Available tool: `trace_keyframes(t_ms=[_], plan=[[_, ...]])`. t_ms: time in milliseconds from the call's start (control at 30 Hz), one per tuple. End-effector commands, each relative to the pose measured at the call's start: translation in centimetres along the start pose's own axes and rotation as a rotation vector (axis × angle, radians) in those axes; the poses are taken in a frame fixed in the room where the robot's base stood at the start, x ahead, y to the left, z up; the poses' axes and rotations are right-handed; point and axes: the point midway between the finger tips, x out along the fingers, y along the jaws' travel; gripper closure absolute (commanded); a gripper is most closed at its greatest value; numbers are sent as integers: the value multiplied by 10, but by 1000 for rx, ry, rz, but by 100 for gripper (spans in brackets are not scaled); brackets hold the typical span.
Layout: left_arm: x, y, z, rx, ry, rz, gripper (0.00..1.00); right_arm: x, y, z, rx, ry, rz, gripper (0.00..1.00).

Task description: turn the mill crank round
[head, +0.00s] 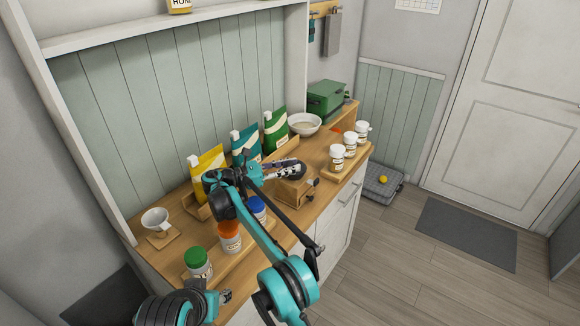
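The mill (292,192) is a small wooden box with a dark top, standing on the wooden counter near its front edge. A dark knob shows at its right side. My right arm reaches across the counter, and its gripper (283,170) is over the top of the mill. The gripper's fingers overlap the dark parts there, so the crank is largely hidden, and I cannot tell whether they touch or hold it. My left gripper (224,296) is low at the bottom left, in front of the counter and away from the mill; its fingers are too small to read.
Yellow (208,163), teal and green (275,130) bags stand behind the mill. Jars with green (196,257), orange (230,229) and blue lids stand left of it. A white bowl (304,124), green box (326,98) and white-lidded jars (337,152) are at right.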

Motion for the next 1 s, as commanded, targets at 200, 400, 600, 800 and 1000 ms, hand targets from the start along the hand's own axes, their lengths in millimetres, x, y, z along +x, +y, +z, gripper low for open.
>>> trace_keyframes(t_ms=[200,400,600,800,1000], plan=[[0,0,0,0,0,0,60,-1,0,-1,0,2,0,55],[0,0,0,0,0,0,60,0,0,1,0,1,0,55],[0,0,0,0,0,0,60,0,0,25,0,1,0,55],[0,0,0,0,0,0,60,-1,0,67,0,1,0,55],[0,0,0,0,0,0,60,-1,0,92,0,2,1,55]])
